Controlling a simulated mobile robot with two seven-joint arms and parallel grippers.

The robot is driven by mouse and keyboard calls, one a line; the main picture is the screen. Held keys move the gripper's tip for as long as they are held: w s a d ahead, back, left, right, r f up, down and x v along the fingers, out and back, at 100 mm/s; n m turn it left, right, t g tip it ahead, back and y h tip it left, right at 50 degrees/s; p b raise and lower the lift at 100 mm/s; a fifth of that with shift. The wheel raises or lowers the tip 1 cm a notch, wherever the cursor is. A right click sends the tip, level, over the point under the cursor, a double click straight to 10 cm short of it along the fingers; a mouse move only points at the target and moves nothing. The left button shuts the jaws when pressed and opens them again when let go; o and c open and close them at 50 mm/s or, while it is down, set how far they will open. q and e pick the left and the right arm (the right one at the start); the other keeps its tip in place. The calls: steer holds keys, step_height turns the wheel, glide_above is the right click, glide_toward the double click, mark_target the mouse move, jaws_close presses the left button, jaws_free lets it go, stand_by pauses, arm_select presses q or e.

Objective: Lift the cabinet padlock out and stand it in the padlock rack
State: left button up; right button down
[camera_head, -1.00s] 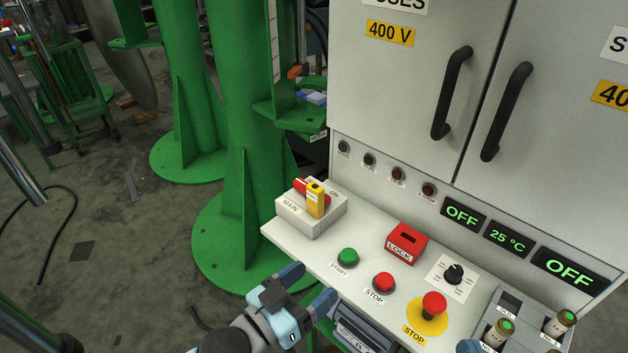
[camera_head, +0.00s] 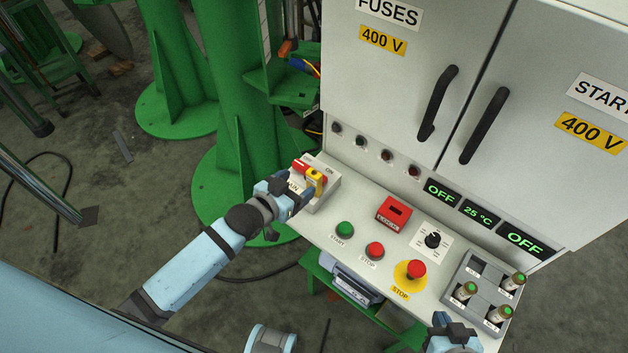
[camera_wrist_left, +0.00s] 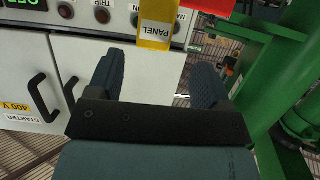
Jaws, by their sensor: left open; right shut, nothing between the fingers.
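The yellow padlock (camera_head: 315,182) hangs at the red-handled MAIN switch (camera_head: 308,170) on the cabinet's sloping panel. In the left wrist view the padlock (camera_wrist_left: 155,28) shows its PANEL label, just ahead of and between my fingertips. My left gripper (camera_head: 294,187) is open beside the padlock, with a finger to each side of its line and nothing held. Its shackle is hidden in the left wrist view. The red LOCK box (camera_head: 394,213) with a dark slot on top, which looks like the padlock rack, stands empty to the right. My right gripper (camera_head: 452,327) is shut and empty at the bottom edge.
Green START (camera_head: 345,229) and red STOP (camera_head: 375,250) buttons, an emergency stop (camera_head: 416,269) and a black knob (camera_head: 432,240) stand on the panel. A grey fuse tray (camera_head: 480,285) is at right. A green column (camera_head: 232,100) rises behind the left arm.

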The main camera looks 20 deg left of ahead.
mark_target(312, 175)
arm_select(q)
steer(key=x, duration=0.7)
steer(key=shift+d+r, duration=0.3)
steer(key=shift+d, duration=0.1)
steer(key=shift+w+d+f, duration=0.15)
steer(key=shift+w+f, duration=0.05)
steer(key=shift+w, duration=0.3)
steer(key=c, duration=1.1)
steer(key=shift+r, duration=0.15)
